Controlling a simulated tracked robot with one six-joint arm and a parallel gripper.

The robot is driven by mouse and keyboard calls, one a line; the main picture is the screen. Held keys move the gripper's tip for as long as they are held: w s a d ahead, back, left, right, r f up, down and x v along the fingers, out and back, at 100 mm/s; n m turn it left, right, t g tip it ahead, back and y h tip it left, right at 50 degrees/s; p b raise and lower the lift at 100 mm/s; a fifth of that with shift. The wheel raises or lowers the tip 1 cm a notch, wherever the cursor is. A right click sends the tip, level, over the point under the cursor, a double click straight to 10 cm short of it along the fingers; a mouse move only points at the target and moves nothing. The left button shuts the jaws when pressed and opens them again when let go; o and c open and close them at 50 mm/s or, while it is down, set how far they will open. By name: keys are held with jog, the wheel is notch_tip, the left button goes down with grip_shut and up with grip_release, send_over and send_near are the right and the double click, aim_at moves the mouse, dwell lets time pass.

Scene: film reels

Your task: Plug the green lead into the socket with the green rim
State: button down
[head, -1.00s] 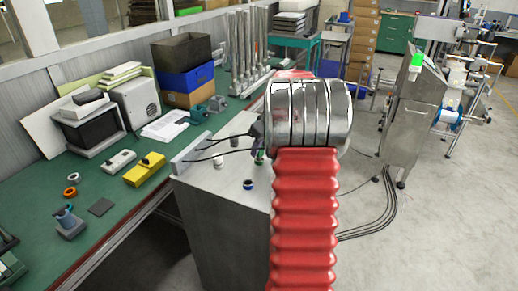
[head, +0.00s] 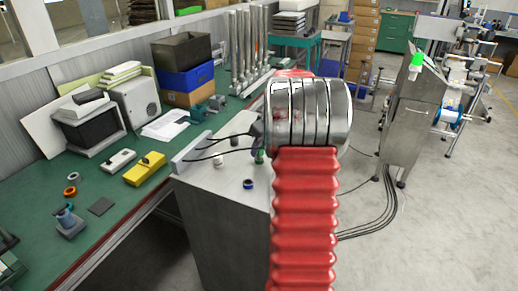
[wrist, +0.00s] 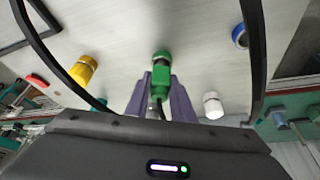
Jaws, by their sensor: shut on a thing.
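In the wrist view my gripper (wrist: 160,95) has purple fingers shut on the green lead (wrist: 158,82), whose black cable runs back between them. The lead's front end is at the green-rimmed socket (wrist: 161,56) and lined up with it. They look touching or nearly so; I cannot tell how deep the plug sits. In the head view my arm hides most of the gripper, and a bit of green (head: 260,157) shows beside it above the metal cabinet's top (head: 212,179).
A blue-rimmed socket (wrist: 240,36) looks empty. A yellow plug (wrist: 83,70) and a white plug (wrist: 212,105) stand on the panel on either side. Black cables (wrist: 258,60) loop close around my gripper. The green workbench (head: 120,215) lies to the left.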

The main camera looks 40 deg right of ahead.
jog(key=shift+f, duration=0.4)
jog(key=c, duration=1.8)
grip_release()
jog(key=v, duration=1.1)
